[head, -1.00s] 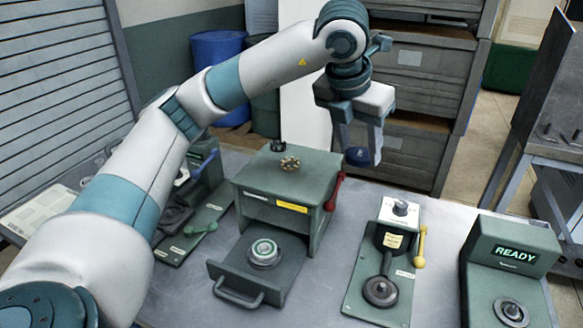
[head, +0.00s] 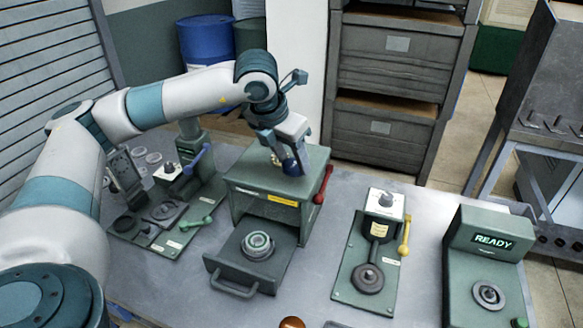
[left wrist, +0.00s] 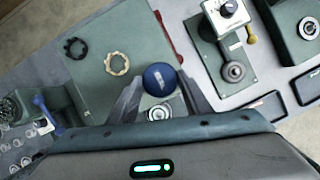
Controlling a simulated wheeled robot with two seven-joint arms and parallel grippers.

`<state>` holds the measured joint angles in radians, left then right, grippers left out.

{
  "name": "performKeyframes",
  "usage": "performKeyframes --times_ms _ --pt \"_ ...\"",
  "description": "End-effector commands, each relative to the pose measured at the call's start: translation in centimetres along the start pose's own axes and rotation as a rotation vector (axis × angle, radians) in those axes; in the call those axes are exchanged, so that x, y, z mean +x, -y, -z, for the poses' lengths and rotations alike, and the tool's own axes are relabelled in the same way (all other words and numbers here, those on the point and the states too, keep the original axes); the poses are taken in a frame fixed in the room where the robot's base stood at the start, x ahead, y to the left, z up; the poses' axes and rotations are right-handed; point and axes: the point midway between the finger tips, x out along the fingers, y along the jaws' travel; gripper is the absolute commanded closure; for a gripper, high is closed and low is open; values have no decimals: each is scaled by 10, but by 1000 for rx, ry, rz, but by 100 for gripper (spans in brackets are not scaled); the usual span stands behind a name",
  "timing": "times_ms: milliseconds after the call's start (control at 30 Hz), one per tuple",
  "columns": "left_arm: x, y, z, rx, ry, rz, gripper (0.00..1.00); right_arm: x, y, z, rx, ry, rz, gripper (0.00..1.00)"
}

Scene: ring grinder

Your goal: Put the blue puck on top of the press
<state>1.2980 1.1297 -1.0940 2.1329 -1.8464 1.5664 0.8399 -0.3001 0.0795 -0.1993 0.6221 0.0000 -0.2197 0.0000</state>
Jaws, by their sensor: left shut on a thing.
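My left gripper (head: 289,166) is shut on the blue puck (head: 292,167), over the green box (head: 243,179) with a red lever on its right side. The puck also shows as a dark blue disc (left wrist: 159,79) between the fingers in the left wrist view. There it overlaps the box top (left wrist: 140,30) near one edge. I cannot tell whether the puck touches the box. I cannot read which unit is named the press. My right gripper is not in view.
A black ring (left wrist: 76,48) and a tan ring (left wrist: 117,63) lie on the box top. A pulled-out tray (head: 225,272) holds a round metal part (head: 258,245). Units with blue and green levers, a yellow lever (head: 405,236) and a READY screen (head: 493,241) stand around.

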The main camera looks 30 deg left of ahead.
Motion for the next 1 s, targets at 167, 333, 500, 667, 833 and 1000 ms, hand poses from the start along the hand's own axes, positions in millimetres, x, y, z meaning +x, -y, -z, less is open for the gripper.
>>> performKeyframes --times_ms 167,333,500,667,833,1000 --pt "0 0 0 0 0 0 84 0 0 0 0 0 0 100" --pt "2 0 1 0 -1 0 84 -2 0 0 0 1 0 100" --pt "15 0 7 -1 -4 0 84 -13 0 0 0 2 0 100" --pt "32 0 14 -1 -3 0 84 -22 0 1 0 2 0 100" --pt "38 0 16 -1 0 0 84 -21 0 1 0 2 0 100" --pt "38 0 16 -1 0 0 84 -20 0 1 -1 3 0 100"
